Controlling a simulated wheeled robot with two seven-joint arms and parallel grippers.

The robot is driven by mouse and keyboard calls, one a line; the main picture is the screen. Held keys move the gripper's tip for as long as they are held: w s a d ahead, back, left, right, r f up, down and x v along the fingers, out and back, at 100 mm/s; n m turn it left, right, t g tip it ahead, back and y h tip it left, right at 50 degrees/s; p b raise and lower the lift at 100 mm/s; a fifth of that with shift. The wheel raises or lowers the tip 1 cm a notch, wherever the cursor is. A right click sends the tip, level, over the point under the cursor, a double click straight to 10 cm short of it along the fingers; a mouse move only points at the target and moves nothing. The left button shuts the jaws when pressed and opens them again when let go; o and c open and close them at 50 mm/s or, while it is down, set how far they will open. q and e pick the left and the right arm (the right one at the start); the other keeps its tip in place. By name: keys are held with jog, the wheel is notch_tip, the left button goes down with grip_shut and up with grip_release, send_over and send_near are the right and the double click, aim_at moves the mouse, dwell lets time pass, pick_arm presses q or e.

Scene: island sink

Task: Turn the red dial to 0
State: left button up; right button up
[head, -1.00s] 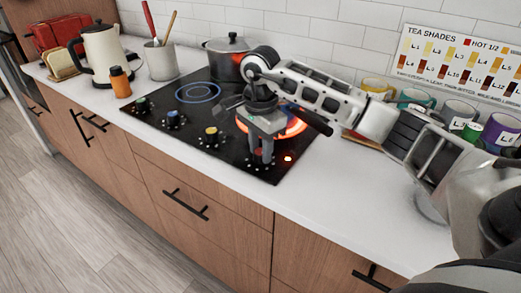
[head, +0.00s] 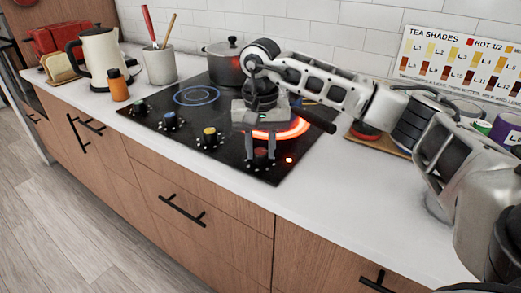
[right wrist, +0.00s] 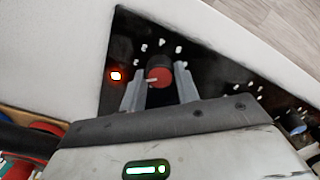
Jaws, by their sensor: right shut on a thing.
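The red dial (head: 261,155) is at the front right corner of the black cooktop. My right gripper (head: 261,151) comes down over it and is shut on it, one finger on each side. In the right wrist view the red dial (right wrist: 159,75) shows between the fingers of my right gripper (right wrist: 160,88). A white pointer line on the dial's face points left in that view. Small white marks ring the dial, too blurred to read. A red light (right wrist: 115,76) glows beside the dial. My left gripper is not in view.
The burner (head: 278,129) behind the dial glows orange-red. A lidded pot (head: 225,65) stands at the back. Mugs stand right, behind my arm. The front right counter is clear.

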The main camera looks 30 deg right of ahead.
aim_at(261, 152)
jog(key=n+b, duration=0.1)
jog(key=n, duration=0.4)
jog(key=shift+n, duration=0.3)
jog(key=n, duration=0.4)
jog(key=shift+r+n+b, duration=0.1)
jog(key=shift+n+b, duration=0.3)
jog(key=o, duration=1)
notch_tip(261, 152, up, 16)
jog(key=shift+p, duration=1.25)
